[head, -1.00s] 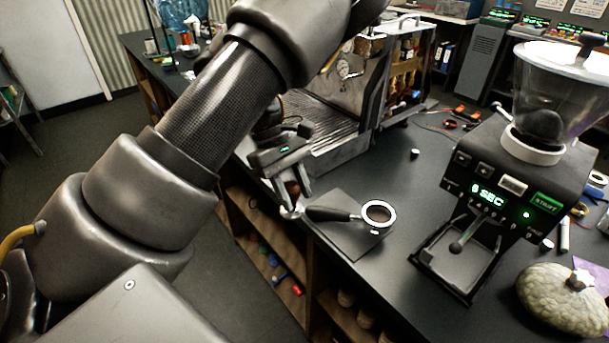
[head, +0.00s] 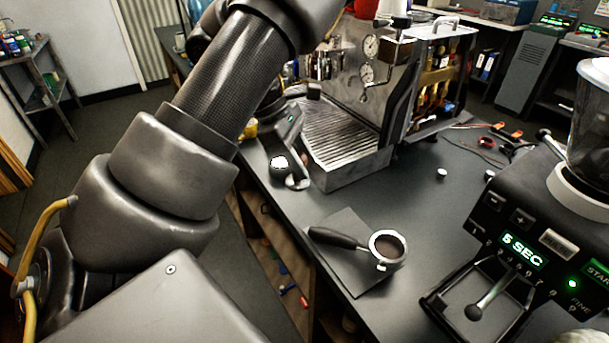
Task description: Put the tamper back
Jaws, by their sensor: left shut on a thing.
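My left gripper (head: 292,176) is at the left edge of the counter, just left of the espresso machine's drip tray. It is shut on the tamper (head: 279,164), of which a shiny round part shows; the arm and fingers hide the rest. I cannot tell whether the tamper touches the counter. The portafilter (head: 388,248) lies on a dark mat (head: 360,284), apart from the gripper, with dark grounds in its basket. My right gripper is not in view.
The espresso machine (head: 345,150) stands behind and right of the gripper. The grinder (head: 520,240) is at the right. Cables and small tools lie at the back right.

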